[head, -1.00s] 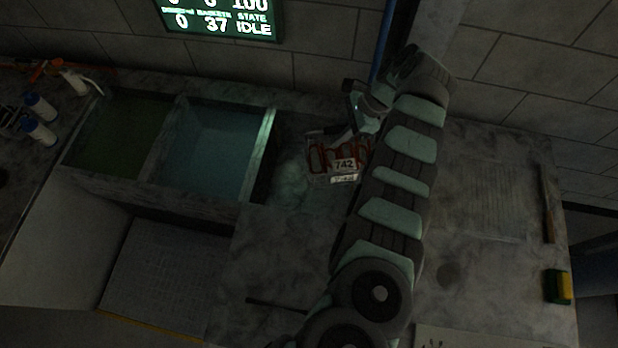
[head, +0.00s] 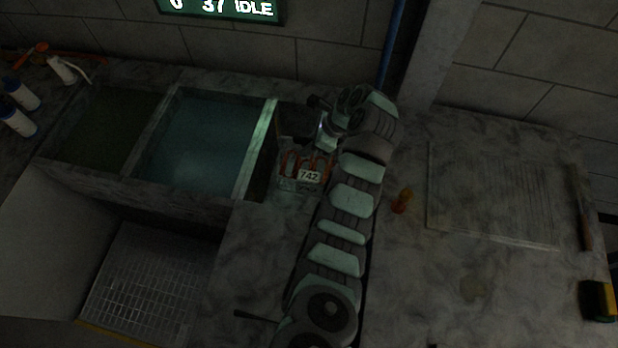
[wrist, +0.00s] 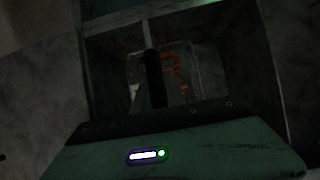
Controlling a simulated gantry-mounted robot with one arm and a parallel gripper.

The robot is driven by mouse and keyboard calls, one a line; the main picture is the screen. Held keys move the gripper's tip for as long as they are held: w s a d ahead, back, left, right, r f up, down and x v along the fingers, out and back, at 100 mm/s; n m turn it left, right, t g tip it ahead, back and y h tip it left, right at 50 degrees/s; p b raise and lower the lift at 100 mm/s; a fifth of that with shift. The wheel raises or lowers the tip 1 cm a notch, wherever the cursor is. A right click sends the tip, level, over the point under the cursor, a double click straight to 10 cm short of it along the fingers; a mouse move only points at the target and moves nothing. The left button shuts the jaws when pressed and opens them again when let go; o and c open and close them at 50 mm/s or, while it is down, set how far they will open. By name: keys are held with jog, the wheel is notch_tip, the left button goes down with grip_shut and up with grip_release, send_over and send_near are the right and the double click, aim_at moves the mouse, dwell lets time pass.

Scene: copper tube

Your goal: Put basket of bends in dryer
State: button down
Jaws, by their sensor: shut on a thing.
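The basket (head: 292,184) holds red-orange copper bends and carries a tag numbered 742. My gripper (head: 326,135) is shut on the basket at its upper right side. The basket is over or in the dark third bay (head: 262,180), just right of the blue tank's pale wall; its depth there is unclear. In the wrist view, an orange bend (wrist: 172,68) shows past a dark finger, between the walls of a compartment; the fingertips are too dark to make out. I cannot tell for certain which opening is the dryer.
The blue tank (head: 192,145) and green tank (head: 98,128) lie left. A box with a grid floor (head: 145,285) is at front left. An orange fitting (head: 402,200) lies on the counter right of my arm.

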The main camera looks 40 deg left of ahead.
aim_at(321, 163)
notch_tip(321, 163, down, 15)
jog(key=b, duration=0.4)
jog(key=shift+f, duration=0.2)
jog(key=c, duration=1.4)
grip_release()
jog(key=shift+o, duration=0.2)
jog(key=shift+r, duration=0.15)
jog(key=p+v, duration=0.3)
jog(key=v, duration=0.9)
